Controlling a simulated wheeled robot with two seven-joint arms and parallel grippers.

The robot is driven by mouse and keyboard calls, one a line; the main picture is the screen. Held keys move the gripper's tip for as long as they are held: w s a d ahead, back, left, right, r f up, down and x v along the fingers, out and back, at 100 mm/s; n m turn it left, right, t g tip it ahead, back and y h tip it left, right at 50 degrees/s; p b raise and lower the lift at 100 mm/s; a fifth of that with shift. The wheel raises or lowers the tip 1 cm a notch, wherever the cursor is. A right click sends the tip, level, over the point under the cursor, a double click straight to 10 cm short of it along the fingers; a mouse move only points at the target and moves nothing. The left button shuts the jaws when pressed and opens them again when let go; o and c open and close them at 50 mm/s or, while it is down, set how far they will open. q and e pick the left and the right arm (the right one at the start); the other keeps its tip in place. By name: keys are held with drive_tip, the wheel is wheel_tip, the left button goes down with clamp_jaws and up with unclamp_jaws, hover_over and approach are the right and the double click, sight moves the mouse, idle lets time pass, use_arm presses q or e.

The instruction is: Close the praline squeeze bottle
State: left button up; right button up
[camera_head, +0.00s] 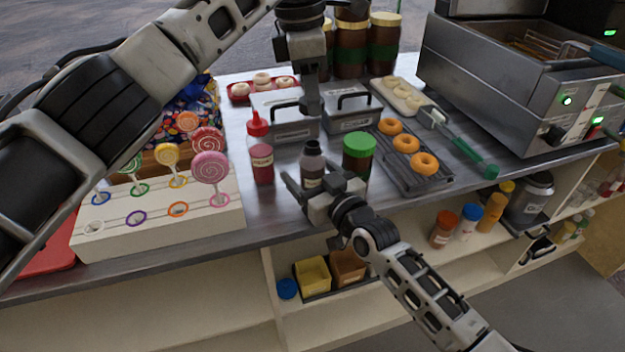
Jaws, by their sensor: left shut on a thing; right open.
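The praline squeeze bottle (312,168), dark brown with a pale label, stands upright on the steel counter. Its dark neck shows at the top. My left gripper (311,106) comes down above it, shut on a small dark thing that looks like the bottle's cap, mostly hidden by the fingers. A gap shows between this gripper and the bottle's top. My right gripper (312,190) is open at the bottle's front, low down, with its fingers around or just before the bottle. I cannot tell whether they touch it.
A red-capped squeeze bottle (261,160) stands left of the bottle, a green-lidded jar (358,154) close on the right. Steel lidded bins (287,130) are behind. A lollipop stand (150,221) is left, a donut rack (418,178) right. The counter's front edge is near.

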drive_tip(key=shift+w+a, duration=0.1)
drive_tip(key=shift+w, duration=0.15)
drive_tip(key=c, duration=1.5)
use_arm(q)
hover_over(314, 143)
drive_tip(key=shift+a+f, duration=0.15)
drive_tip(key=shift+f, duration=2.35)
use_arm(e)
drive_tip(key=shift+o, duration=0.2)
use_arm(q)
drive_tip(key=shift+f, duration=0.1)
drive_tip(key=shift+f, duration=0.8)
drive_tip(key=shift+f, duration=0.6)
